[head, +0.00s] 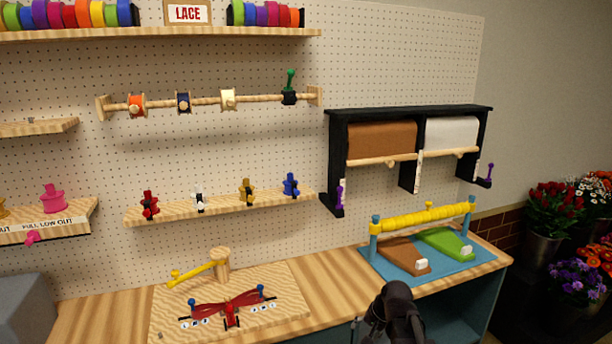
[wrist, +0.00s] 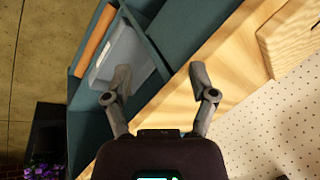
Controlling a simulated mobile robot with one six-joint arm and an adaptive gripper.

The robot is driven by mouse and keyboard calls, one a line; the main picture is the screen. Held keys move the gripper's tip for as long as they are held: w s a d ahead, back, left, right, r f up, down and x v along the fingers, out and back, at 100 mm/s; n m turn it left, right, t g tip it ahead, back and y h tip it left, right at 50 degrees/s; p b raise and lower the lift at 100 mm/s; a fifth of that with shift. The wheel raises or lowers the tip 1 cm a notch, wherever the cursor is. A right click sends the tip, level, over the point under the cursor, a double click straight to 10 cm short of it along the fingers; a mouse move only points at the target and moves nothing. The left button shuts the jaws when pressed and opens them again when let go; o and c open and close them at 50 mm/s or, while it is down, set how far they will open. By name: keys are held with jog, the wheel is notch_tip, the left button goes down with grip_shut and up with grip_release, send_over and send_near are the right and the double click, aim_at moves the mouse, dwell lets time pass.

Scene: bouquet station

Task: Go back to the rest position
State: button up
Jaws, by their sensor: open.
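My gripper (wrist: 158,82) is open and empty in the wrist view, with its two fingers spread wide apart. Below the fingers are the edge of the wooden bench top (wrist: 225,90) and the teal shelving under it. In the head view my arm (head: 398,315) shows at the bottom, in front of the bench's front edge and below the blue board. The fingertips cannot be made out in the head view.
A wooden board with a red bow device (head: 232,312) and yellow lever (head: 195,270) lies on the bench. A blue board (head: 378,262) with a yellow roller stands right of it. A black paper-roll rack (head: 409,112) hangs above. Flower buckets (head: 540,248) stand at the right.

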jog(key=s+f+n+g+h, duration=0.1)
jog(key=s+n+g+h, duration=0.2)
jog(key=s, duration=0.8)
jog(key=shift+s+d+f+n, duration=0.25)
jog(key=shift+s+d+n, duration=0.15)
jog(key=shift+n, duration=0.7)
